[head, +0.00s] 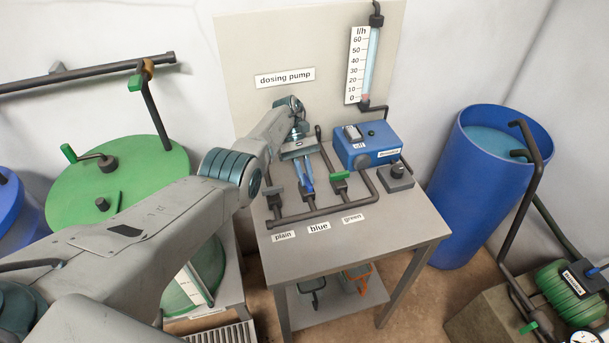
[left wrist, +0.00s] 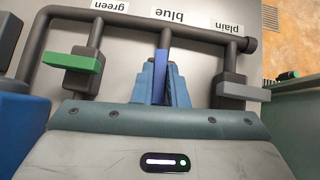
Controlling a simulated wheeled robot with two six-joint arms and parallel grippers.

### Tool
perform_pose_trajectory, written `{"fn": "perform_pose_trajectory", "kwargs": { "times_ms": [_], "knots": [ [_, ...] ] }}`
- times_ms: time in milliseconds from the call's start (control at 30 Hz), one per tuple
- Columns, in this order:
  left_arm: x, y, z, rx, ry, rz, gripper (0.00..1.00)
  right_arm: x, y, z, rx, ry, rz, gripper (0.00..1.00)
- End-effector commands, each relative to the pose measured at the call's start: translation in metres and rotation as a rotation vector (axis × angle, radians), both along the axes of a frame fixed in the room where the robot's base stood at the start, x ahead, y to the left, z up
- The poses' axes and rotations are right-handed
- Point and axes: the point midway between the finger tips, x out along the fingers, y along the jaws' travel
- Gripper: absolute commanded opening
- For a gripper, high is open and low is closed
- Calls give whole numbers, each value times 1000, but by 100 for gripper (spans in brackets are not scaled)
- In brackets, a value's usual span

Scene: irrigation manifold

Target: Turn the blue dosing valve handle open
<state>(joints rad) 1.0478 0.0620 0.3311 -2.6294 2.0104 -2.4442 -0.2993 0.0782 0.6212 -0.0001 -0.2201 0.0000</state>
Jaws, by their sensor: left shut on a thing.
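My left gripper (head: 305,182) is shut on the blue dosing valve handle (head: 308,188), above the middle branch of the manifold labelled "blue". In the left wrist view the blue handle (left wrist: 161,68) stands between the two light blue fingers of my left gripper (left wrist: 162,84) and lies along its pipe. The fingers hide part of the handle and the valve body. The green handle (left wrist: 75,62) and the grey plain handle (left wrist: 243,91) on either side lie across their pipes. My right gripper is not in view.
A blue dosing pump (head: 367,143) stands behind the manifold on the grey table (head: 400,220). A flow gauge (head: 364,62) hangs on the back panel, its red mark near 0. The green handle's valve is close beside my fingers. A blue barrel (head: 470,200) stands right of the table.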

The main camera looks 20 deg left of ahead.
Motion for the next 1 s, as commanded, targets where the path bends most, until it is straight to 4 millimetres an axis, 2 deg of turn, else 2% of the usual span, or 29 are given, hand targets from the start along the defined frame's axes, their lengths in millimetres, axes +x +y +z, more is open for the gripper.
{"fn": "perform_pose_trajectory", "kwargs": {
  "times_ms": [233,767,800,900,1000],
  "knots": [
    [2,-1,1,0,-6,-87,0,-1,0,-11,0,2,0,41],
    [2,-1,2,0,-4,-115,0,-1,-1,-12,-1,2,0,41],
    [2,-1,2,0,-4,-115,15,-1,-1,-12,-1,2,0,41],
    [1,-1,2,-1,-3,-115,34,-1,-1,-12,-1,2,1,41],
    [1,-1,1,0,-2,-115,35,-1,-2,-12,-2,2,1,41]
  ]
}}
